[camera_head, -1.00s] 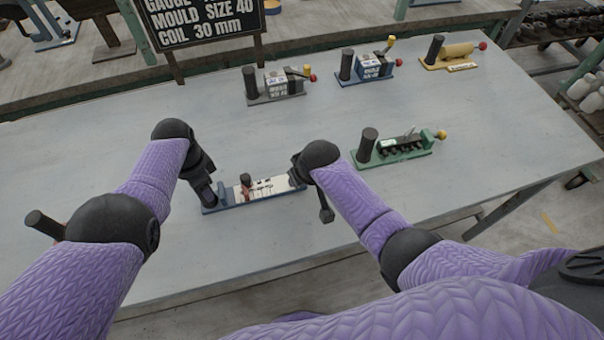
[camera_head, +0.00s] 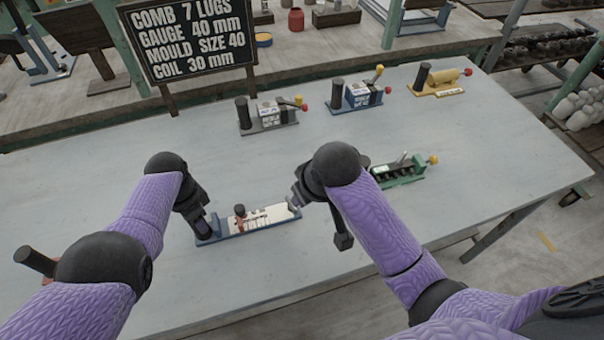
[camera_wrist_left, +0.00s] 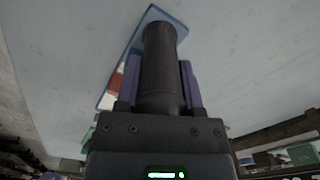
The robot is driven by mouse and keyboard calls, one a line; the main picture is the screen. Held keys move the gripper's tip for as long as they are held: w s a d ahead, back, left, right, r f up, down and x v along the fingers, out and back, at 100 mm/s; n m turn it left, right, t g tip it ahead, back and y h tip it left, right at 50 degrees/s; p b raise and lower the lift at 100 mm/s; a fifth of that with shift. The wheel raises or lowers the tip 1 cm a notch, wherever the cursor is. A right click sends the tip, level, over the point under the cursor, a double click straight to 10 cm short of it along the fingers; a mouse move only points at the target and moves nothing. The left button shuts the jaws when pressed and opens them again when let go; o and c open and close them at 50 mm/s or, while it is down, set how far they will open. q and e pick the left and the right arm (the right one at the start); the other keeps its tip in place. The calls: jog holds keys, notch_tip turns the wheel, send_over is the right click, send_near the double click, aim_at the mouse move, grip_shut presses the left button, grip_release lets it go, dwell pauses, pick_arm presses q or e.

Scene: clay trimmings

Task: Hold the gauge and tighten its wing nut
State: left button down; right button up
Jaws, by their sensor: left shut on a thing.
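The gauge (camera_head: 265,220) is a long blue base with a white marked plate, lying on the table at centre. My left gripper (camera_head: 206,224) is shut on the dark upright handle at the gauge's left end. In the left wrist view the handle (camera_wrist_left: 160,45) stands between the two purple fingers. My right gripper (camera_head: 295,203) is by the gauge's right end, seemingly above it. The right wrist partly hides it, so its opening and any contact are unclear.
Behind stand a grey device (camera_head: 268,118), a blue one (camera_head: 356,95) and a yellow one (camera_head: 440,83). A green device (camera_head: 408,171) is partly behind my right arm. A black sign (camera_head: 190,43) lists "GAUGE 40 mm". A dark cylinder (camera_head: 35,261) is at left. The table's middle is clear.

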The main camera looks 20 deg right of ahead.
pick_arm(q)
jog(key=shift+c, duration=0.7)
grip_release()
jog(key=shift+r, duration=0.1)
